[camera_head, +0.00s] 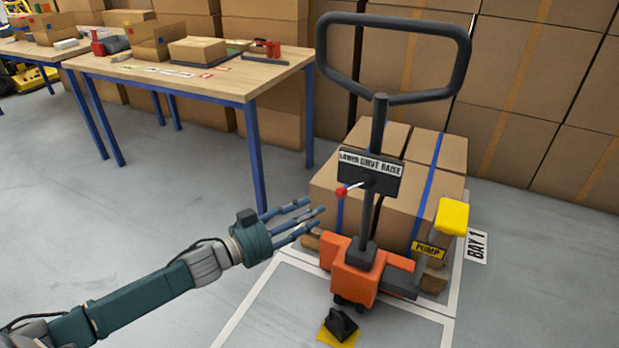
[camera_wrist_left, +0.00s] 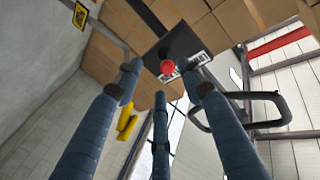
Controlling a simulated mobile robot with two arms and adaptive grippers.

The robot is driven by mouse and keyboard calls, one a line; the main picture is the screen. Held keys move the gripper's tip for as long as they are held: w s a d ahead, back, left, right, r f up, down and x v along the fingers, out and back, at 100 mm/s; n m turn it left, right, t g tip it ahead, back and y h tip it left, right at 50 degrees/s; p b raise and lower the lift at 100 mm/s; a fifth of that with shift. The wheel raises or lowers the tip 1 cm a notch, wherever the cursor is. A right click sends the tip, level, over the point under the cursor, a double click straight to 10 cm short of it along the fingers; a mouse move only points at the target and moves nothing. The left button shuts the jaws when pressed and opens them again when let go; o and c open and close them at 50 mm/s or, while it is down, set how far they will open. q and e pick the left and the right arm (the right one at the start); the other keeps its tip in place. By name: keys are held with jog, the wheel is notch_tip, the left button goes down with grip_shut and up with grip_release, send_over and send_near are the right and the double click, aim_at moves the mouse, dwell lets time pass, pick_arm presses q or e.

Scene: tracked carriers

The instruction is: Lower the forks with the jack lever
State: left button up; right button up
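The orange pallet jack (camera_head: 357,275) stands in front of a loaded pallet, with its black loop handle (camera_head: 393,20) upright. The jack lever (camera_head: 348,190) has a red knob and sticks out to the left below a plate (camera_head: 371,172) marked LOWER, DRIVE, RAISE. My left gripper (camera_head: 312,221) is open, with its fingers spread, to the left of and below the red knob and apart from it. In the left wrist view the knob (camera_wrist_left: 167,67) shows beyond the spread fingers, with nothing between them. The forks are hidden under the load. My right gripper is out of view.
Large cartons (camera_head: 420,150) are stacked on the pallet behind the jack. A yellow PUMP pedal (camera_head: 452,217) stands at the right. A black wedge (camera_head: 341,323) lies on the floor in front. A workbench (camera_head: 235,82) stands at the back left. Grey floor is clear at the left.

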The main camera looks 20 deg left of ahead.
aim_at(337, 194)
pick_arm(q)
jog(key=shift+m+h, duration=0.4)
jog(key=shift+h, duration=0.1)
jog(key=w+d+r, duration=0.2)
jog(key=w, duration=0.1)
jog(key=shift+w+r, duration=0.15)
jog(key=x, duration=0.5)
jog(key=shift+w+d+b, duration=0.15)
jog(key=shift+w+b, duration=0.1)
jog(key=shift+b, duration=0.15)
jog(key=shift+w+d, duration=0.3)
jog(key=shift+w, duration=0.15)
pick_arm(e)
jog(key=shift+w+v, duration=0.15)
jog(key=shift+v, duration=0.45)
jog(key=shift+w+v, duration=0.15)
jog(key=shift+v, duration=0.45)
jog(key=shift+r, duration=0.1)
pick_arm(q)
grip_shut()
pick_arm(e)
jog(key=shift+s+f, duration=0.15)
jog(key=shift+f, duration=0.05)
